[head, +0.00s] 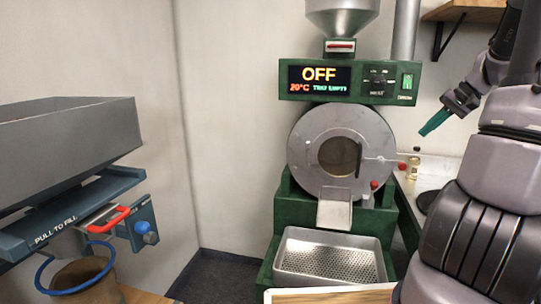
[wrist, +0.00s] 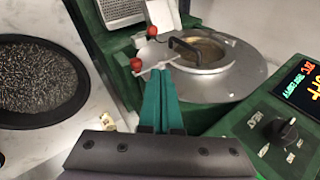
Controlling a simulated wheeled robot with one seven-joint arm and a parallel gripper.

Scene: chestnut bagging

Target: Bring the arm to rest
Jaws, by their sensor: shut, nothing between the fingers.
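My gripper (head: 436,122) is at the upper right in the head view, to the right of the green roaster and in the air, tilted down to the left. Its two teal fingers are together and empty; they also show in the wrist view (wrist: 159,92). The roaster's round metal drum front (head: 310,150) is left of the gripper in the head view. In the wrist view the drum (wrist: 222,75) lies beyond and to the right of the fingertips. My arm runs up the right side of the head view.
The roaster panel (head: 318,76) reads OFF and tray empty. A perforated cooling tray (head: 290,240) sits below. A grey hopper (head: 70,125) with a red handle (head: 108,218) and a bag in a blue ring (head: 42,270) stand at left. A dark round pan (wrist: 82,75) lies on the counter.

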